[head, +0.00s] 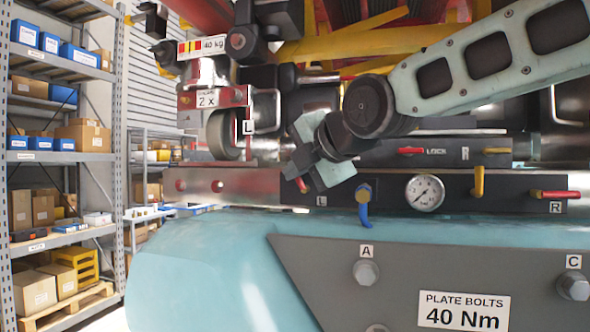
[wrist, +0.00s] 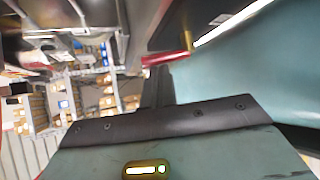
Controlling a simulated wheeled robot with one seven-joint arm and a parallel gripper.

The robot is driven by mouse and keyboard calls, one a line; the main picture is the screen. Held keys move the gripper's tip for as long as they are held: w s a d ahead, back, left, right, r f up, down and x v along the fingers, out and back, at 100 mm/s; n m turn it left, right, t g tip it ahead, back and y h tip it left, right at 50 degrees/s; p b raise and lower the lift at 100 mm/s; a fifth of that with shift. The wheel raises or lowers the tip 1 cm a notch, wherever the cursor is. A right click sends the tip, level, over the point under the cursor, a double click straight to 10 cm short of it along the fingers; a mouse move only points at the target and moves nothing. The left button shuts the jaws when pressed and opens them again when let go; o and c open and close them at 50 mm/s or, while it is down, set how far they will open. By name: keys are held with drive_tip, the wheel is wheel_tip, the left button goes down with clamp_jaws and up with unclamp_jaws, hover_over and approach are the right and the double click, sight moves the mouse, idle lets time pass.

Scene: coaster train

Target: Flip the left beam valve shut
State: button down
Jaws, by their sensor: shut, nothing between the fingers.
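The left beam valve's red handle (head: 302,185) shows only as a short red piece beside my gripper in the head view, near the L label (head: 321,201) on the dark beam. The gripper hides the rest of that valve. In the wrist view the red handle (wrist: 165,59) lies crosswise with a brass stem (wrist: 188,40) at its right end. My gripper (head: 318,160) is shut and empty, in front of the valve. In the wrist view its dark fingers (wrist: 158,90) reach up close to the handle. I cannot tell whether they touch.
The right valve's red handle (head: 555,194) lies level by the R label. A pressure gauge (head: 425,192), a blue-handled valve (head: 363,205) and a yellow lever (head: 478,182) sit between. A light-blue tank (head: 200,265) and grey bolt plate (head: 340,260) lie below. Shelves (head: 60,150) stand left.

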drive_tip(key=shift+w+d+r, duration=0.1)
drive_tip(key=shift+r, duration=0.05)
idle(0.7)
drive_tip(key=shift+r+p, duration=0.75)
drive_tip(key=shift+p, duration=0.1)
